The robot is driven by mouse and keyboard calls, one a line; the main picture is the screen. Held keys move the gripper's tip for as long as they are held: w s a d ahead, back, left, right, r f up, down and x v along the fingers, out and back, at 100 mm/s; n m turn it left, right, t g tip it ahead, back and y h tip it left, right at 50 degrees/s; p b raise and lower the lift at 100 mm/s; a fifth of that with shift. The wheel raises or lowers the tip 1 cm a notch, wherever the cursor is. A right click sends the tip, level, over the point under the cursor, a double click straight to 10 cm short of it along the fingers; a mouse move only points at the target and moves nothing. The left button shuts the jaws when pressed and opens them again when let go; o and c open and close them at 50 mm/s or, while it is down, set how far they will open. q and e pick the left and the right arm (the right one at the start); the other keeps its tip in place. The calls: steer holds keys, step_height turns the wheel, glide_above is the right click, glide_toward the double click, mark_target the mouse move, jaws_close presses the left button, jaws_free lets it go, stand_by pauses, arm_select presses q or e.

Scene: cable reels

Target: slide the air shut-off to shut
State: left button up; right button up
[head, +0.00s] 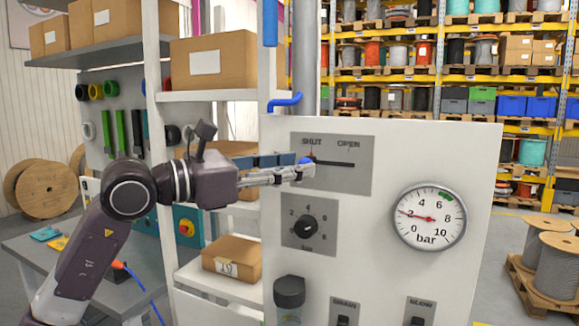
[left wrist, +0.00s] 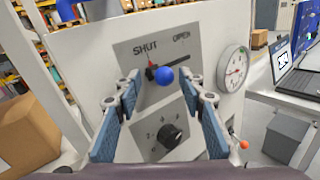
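The air shut-off is a slider with a blue ball knob (head: 306,161) on a grey plate (head: 352,180) marked SHUT at left and OPEN at right. A red pointer beside the knob stands at the SHUT end, with the dark slot stretching right. My left gripper (head: 298,172) reaches in from the left at the plate. In the left wrist view, its two blue-padded fingers are apart, and the knob (left wrist: 164,75) shows between and just beyond the fingertips. I cannot tell whether a finger touches it. My right gripper is not in view.
The white panel (head: 470,155) also carries a bar gauge (head: 430,216) with its needle near 2, a black dial (head: 307,225), and drain and blow switches below. A shelf with boxes (head: 213,62) stands left of the panel. A laptop (left wrist: 290,65) shows at right in the wrist view.

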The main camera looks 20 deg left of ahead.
arm_select(q)
steer(key=v, duration=1.2)
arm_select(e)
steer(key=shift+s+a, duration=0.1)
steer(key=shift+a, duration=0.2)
